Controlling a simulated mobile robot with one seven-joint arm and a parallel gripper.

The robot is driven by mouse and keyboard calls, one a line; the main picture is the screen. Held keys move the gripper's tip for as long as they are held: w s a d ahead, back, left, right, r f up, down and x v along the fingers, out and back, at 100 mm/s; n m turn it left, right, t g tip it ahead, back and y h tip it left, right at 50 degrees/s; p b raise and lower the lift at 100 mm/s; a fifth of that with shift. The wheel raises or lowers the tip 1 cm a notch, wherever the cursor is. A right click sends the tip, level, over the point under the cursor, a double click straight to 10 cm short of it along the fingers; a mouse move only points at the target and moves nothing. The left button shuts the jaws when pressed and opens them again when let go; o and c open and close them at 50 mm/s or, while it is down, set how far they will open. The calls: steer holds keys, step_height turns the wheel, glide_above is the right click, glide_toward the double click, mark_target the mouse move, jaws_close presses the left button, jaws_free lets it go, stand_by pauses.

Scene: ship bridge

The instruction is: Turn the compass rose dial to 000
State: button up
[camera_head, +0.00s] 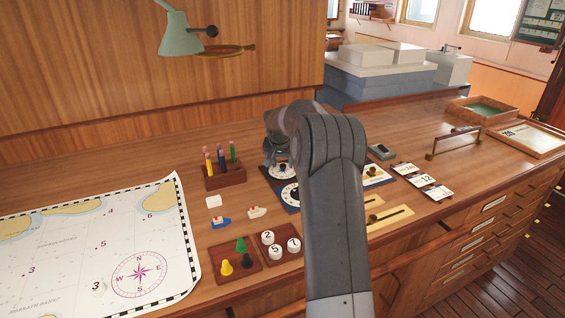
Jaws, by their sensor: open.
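My gripper (276,160) points down at the back of the desk, behind my raised arm, open. A round white dial with a dark center (284,172) lies directly under it; I cannot tell whether the fingers touch it. A second round dial on a dark blue plate (290,194) sits just nearer, partly hidden by my arm. Both are too small to read, so I cannot tell which is the compass rose dial or its setting. A magenta compass rose (139,273) is printed flat on the chart at the left.
A pen holder (226,176) stands left of my gripper. Brass slider plates (386,217) and number cards (427,181) lie right of my arm. A lamp (178,38) hangs at upper left.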

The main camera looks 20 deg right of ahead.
steer(key=shift+c, duration=0.3)
jaws_close()
stand_by(0.4)
steer(key=m, duration=0.2)
steer(key=m+h, duration=0.1)
steer(key=m, duration=0.1)
steer(key=shift+w+a+g, duration=0.15)
steer(key=shift+a+g, duration=0.05)
steer(key=shift+g, duration=0.2)
steer(key=m, duration=0.2)
steer(key=m+g+h, duration=0.1)
steer(key=m, duration=0.1)
steer(key=shift+w+g, duration=0.15)
steer(key=shift+g, duration=0.15)
steer(key=m+g, duration=0.1)
steer(key=m, duration=0.2)
steer(key=m+g, duration=0.1)
steer(key=m, duration=0.1)
steer(key=shift+w+m, duration=0.2)
steer(key=shift+m, duration=0.2)
steer(key=shift+w+m+g+y, duration=0.15)
steer(key=shift+m+g, duration=0.25)
steer(key=shift+m, duration=0.55)
steer(key=shift+s+m+g+y, duration=0.15)
steer(key=shift+m+g, duration=0.25)
steer(key=shift+m, duration=0.55)
steer(key=shift+w, duration=0.1)
